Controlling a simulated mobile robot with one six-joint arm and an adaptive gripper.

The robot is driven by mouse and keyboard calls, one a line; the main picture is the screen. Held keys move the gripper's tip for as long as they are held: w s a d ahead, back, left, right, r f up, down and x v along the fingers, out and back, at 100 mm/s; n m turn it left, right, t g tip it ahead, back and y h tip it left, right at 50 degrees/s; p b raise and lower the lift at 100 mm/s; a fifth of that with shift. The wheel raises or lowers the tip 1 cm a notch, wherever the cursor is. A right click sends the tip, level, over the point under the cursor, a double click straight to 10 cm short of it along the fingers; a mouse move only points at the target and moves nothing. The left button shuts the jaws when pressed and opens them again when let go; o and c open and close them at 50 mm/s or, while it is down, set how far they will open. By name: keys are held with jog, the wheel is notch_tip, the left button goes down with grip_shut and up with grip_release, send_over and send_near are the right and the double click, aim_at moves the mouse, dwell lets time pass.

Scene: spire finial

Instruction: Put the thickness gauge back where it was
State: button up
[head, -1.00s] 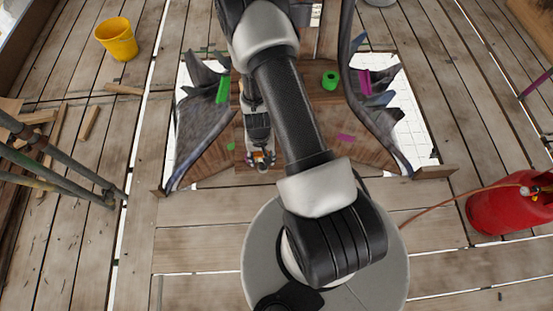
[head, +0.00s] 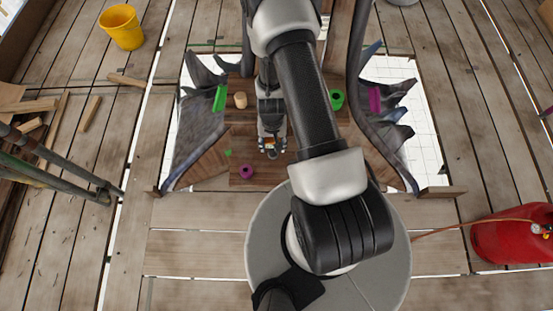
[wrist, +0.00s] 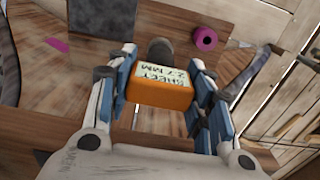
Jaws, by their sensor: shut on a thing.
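The thickness gauge (wrist: 160,94) is an orange block with a pale label reading "SHEET 2.7 MM" in the wrist view. My gripper (wrist: 163,97) is shut on it, with a blue-and-white finger on either side. In the head view my gripper (head: 272,148) hangs over the brown wooden boards (head: 240,130) between two grey, leaf-like curved pieces. The gauge shows there only as a small orange spot (head: 269,143). A dark round-ended thing (wrist: 160,50) shows just beyond the gauge; I cannot tell whether they touch. No marked place for the gauge is clear to me.
A magenta ring (head: 246,172) lies on the boards near my gripper, also in the wrist view (wrist: 204,38). A tan cylinder (head: 240,100) and a green ring (head: 336,98) stand farther back. Leaf-like metal (head: 195,125) rises at left.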

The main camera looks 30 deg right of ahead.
notch_tip(320, 180, down, 19)
jog(key=b, duration=1)
jog(key=shift+a+f, duration=0.15)
jog(key=shift+a, duration=0.05)
jog(key=shift+s, duration=0.1)
jog(key=shift+f, duration=0.15)
jog(key=o, duration=1.3)
jog(key=shift+c, duration=0.2)
